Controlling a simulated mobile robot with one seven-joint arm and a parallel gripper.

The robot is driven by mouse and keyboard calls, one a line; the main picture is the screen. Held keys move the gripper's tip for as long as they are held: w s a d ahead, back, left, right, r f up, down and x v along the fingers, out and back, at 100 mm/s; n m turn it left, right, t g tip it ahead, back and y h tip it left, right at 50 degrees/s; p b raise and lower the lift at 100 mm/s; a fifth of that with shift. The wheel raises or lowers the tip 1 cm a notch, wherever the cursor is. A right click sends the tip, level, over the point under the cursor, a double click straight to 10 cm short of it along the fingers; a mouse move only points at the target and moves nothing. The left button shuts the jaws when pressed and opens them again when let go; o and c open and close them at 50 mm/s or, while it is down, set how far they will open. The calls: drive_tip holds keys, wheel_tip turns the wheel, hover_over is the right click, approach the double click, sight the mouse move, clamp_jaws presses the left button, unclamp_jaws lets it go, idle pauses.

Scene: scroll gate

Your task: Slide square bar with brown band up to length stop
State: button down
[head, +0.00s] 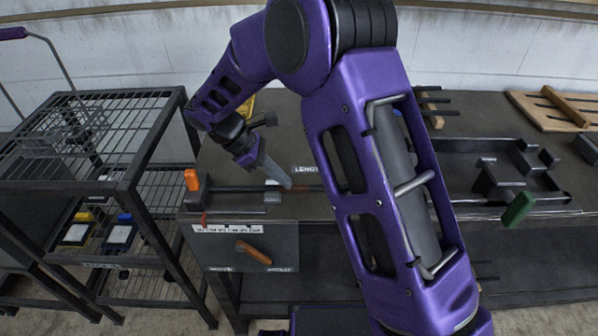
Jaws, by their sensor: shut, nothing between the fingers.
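My gripper (286,182) is shut and empty. Its pale fingers point down and to the right, with the tips at the dark bar (235,189) on the bench; I cannot tell whether they touch it. The bar lies left to right along the front of the bench. A brownish stretch (304,189), perhaps the brown band, shows just right of the fingertips. My purple arm hides the bar further right. A white label starting "LENG" (306,169) sits behind the bar, partly covered by my arm. I cannot make out the length stop itself.
An orange-handled fixture (192,181) stands at the bench's left end, above a front panel with an orange lever (253,252). A green handle (519,209) and a dark tray (455,150) with blocks are at right. A wire rack (90,140) stands left of the bench.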

drive_tip(key=shift+s+a+f, duration=0.2)
drive_tip(key=shift+a+f, duration=0.15)
drive_tip(key=shift+f, duration=0.05)
drive_tip(key=shift+w+r+p, duration=0.1)
drive_tip(key=shift+r+p, duration=0.7)
approach(240, 187)
drive_tip(key=x, duration=0.5)
drive_tip(key=shift+f, duration=0.1)
